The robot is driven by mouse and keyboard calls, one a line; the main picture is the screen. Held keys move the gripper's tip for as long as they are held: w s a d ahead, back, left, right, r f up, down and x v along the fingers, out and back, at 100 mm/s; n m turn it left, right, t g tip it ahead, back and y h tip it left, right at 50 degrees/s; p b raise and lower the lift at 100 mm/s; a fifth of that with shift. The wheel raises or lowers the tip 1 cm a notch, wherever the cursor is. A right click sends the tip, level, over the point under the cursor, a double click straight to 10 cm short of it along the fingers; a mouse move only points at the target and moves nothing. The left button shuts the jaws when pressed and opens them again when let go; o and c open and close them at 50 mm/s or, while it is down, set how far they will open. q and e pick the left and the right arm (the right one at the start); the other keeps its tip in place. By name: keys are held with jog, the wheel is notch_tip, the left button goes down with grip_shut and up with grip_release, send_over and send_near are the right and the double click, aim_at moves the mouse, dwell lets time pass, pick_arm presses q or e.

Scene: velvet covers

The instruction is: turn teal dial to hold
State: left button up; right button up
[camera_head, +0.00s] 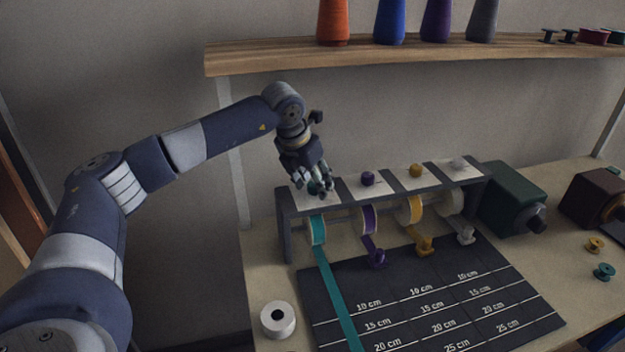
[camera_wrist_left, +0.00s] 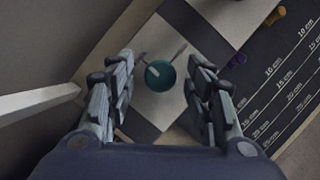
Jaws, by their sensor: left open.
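The teal dial (camera_wrist_left: 160,75) is a round knob on a pale square plate (camera_wrist_left: 150,105) on top of the ribbon rack. A light mark on it points toward the left in the left wrist view. Short grey marks lie on the plate near the dial, with no readable lettering. In the head view the dial (camera_head: 313,188) is partly hidden by my fingers. My left gripper (camera_head: 319,187) is above the plate and open. In the left wrist view its fingers (camera_wrist_left: 160,82) stand on both sides of the dial, with visible gaps. My right gripper is not in view.
Teal ribbon (camera_head: 338,295) runs down over the dark measuring mat (camera_head: 430,300). A shelf (camera_head: 400,55) with thread cones is above. A white roll (camera_head: 278,319) stands front left.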

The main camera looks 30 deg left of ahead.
pick_arm(q)
jog(key=c, duration=0.9)
jog(key=shift+c, duration=0.8)
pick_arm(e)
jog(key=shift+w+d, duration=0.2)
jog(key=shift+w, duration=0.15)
